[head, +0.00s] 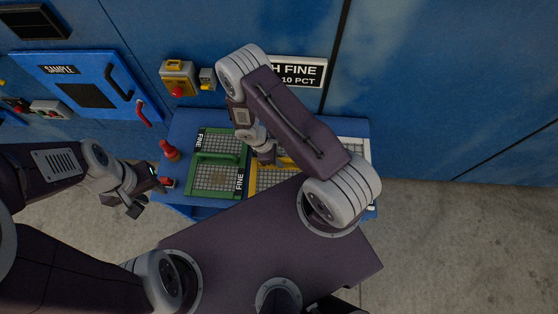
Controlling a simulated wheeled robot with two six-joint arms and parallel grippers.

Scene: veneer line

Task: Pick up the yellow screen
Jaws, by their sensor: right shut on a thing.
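The yellow screen (270,179) is a yellow-framed mesh panel on the blue bench, to the right of the green screen (216,178) labelled FINE. My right arm covers much of it. My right gripper (268,156) is shut at the yellow part near its upper middle, apparently on its handle; the fingertips are mostly hidden by my arm. I cannot tell if the screen is lifted. My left gripper (137,197) is off the bench's left edge, apart from the screens; its jaw opening is not clear.
The blue bench (185,125) also carries a red knob (169,150) and a pale mesh screen (354,146) at right, partly hidden. A blue cabinet wall behind has a SAMPLE door (83,88), a yellow box with a red button (179,78) and a sign (300,71). Floor is clear at right.

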